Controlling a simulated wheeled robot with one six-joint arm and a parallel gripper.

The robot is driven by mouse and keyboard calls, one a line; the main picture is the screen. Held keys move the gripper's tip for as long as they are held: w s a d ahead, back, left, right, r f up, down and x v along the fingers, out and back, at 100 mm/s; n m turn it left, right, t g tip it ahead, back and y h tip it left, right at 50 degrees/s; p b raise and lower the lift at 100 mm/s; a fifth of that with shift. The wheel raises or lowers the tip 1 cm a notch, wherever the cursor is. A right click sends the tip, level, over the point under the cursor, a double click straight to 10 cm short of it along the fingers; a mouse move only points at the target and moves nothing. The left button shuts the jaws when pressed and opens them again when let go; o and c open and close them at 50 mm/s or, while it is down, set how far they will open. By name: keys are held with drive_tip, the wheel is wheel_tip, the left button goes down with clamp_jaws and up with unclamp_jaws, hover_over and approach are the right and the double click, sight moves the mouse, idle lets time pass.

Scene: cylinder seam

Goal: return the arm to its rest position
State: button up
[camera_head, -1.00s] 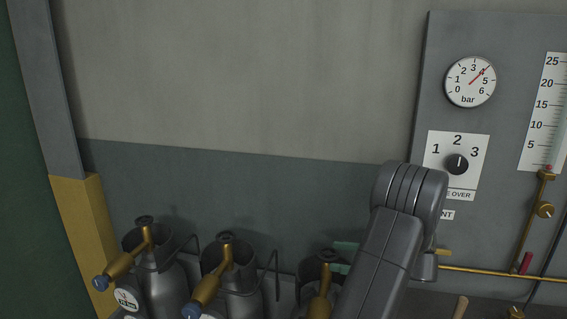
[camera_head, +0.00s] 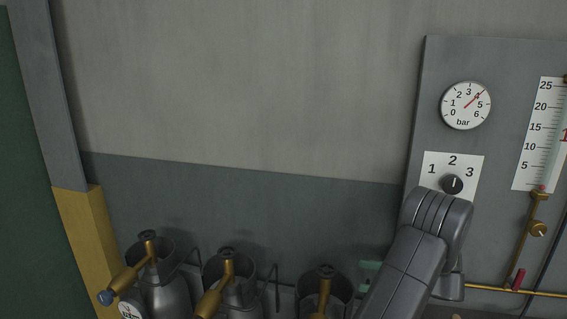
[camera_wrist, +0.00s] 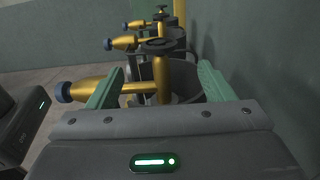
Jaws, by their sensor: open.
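My gripper (camera_wrist: 160,84) shows in the wrist view as two green fingers, wide apart with nothing gripped. Ahead of it and partly between the fingers is the brass valve (camera_wrist: 161,72) of the nearest gas cylinder. Its side outlet passes by the left finger; I cannot tell whether they touch. In the head view my arm's grey links cover the lower right, and only a bit of green finger shows left of them, right of the right-hand cylinder (camera_head: 338,287). The rest of my gripper is hidden there.
Two more grey cylinders (camera_head: 168,292) (camera_head: 238,292) with brass valves stand to the left beside wire brackets. A wall panel holds a bar gauge (camera_head: 466,105), a numbered knob (camera_head: 453,184) and a scale tube (camera_head: 541,140). Brass piping runs at the lower right. The wall above is clear.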

sight(319, 265)
drive_tip(key=b+x, duration=0.3)
drive_tip(key=x, duration=1)
drive_tip(key=shift+a, duration=0.25)
drive_tip(key=shift+w+a+f+m+t+b, duration=0.1)
drive_tip(key=shift+a+f+m+t+b, duration=0.1)
drive_tip(key=shift+m+t+b, duration=0.3)
drive_tip(key=m+t, duration=0.1)
drive_tip(key=t+h, duration=0.1)
drive_tip(key=t, duration=0.1)
drive_tip(key=shift+d+m+h+b, duration=0.25)
drive_tip(key=shift+m+h+b, duration=0.05)
drive_tip(key=shift+m, duration=0.1)
drive_tip(key=shift+w+m+t+h, duration=0.2)
drive_tip(key=shift+m+t+h, duration=0.6)
drive_tip(key=shift+t, duration=0.4)
drive_tip(key=shift+w+d+r+m+t+h+b, duration=0.1)
drive_tip(key=shift+d+m+t+h+b, duration=0.1)
drive_tip(key=shift+m+t+h, duration=0.7)
drive_tip(key=shift+w+d+m+t+h+b, duration=0.1)
drive_tip(key=shift+m+t+h+b, duration=0.05)
drive_tip(key=shift+m+t+h, duration=0.7)
drive_tip(key=shift+a+r, duration=0.1)
